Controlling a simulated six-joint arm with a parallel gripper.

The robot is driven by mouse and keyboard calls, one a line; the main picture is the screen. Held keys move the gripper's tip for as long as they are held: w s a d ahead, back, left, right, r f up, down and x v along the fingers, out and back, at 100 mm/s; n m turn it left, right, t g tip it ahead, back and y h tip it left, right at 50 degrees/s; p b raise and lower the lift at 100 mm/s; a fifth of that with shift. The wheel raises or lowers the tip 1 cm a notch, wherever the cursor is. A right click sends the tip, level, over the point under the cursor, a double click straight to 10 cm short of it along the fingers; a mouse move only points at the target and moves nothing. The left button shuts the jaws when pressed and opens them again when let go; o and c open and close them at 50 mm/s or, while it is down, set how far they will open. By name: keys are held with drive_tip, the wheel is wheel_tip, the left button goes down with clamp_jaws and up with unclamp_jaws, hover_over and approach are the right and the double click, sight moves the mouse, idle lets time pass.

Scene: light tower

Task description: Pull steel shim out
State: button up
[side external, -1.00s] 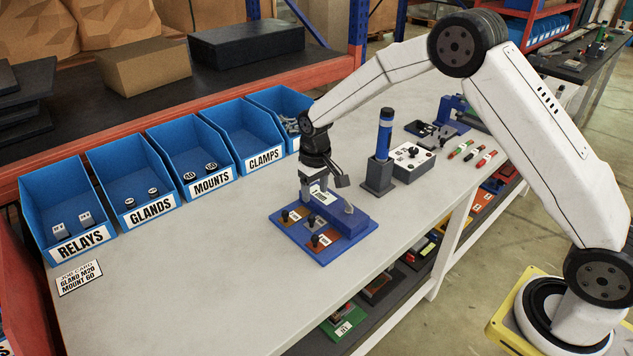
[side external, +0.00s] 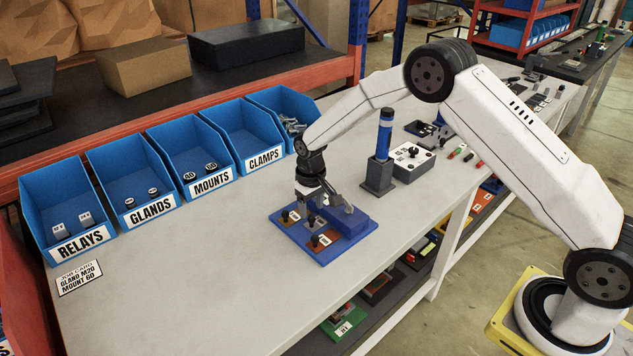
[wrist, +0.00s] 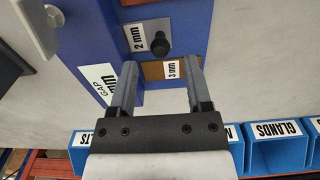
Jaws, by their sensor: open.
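A blue fixture (side external: 321,258) lies on the bench with small brown and grey plates that carry black knobs. In the wrist view, a grey, steel-like plate marked 2 mm (wrist: 138,38) sits in the blue base beside a brown plate marked 3 mm (wrist: 153,71). A black knob (wrist: 160,45) shows over the grey plate, just beyond my fingertips. My gripper (wrist: 160,66) is open and empty, pointing down low over the fixture. Its fingers frame the brown plate from this angle. In the side view, my gripper (side external: 313,208) partly hides the plates, and contact cannot be told.
A raised blue block (side external: 352,225) stands on the fixture's right side. A grey holder with a blue cylinder (side external: 384,135) and a grey box (side external: 413,160) stand to the right. Blue bins (side external: 205,150) line the back.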

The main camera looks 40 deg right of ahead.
sight(320, 216)
drive_tip(key=shift+f, duration=1.45)
clamp_jaws()
idle(0.4)
